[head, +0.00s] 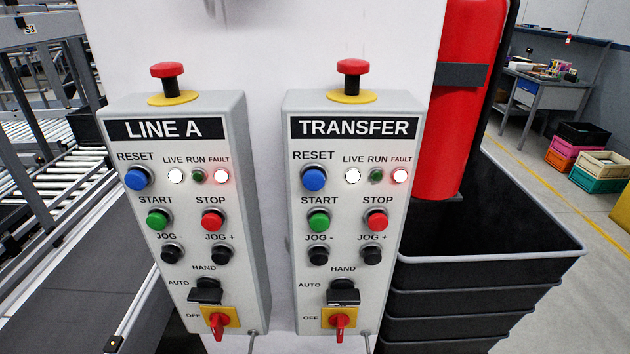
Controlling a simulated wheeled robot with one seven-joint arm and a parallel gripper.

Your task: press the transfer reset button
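The TRANSFER control box (345,225) is mounted upright on a white panel, right of centre in the head view. Its blue reset button (314,178) sits at the upper left of the box face, under the word RESET. The LIVE lamp (353,176) glows white and the FAULT lamp (400,176) is lit white with a red tint. The RUN lamp (376,176) looks dark green. A LINE A box (185,235) of the same layout stands to the left, with its own blue reset button (138,178). My gripper is not in view.
Red mushroom buttons (352,67) (167,70) stand on top of both boxes. Green START (318,221) and red STOP (376,221) buttons lie below reset. A red extinguisher (455,110) and stacked black crates (480,270) are to the right; a roller conveyor (60,180) is left.

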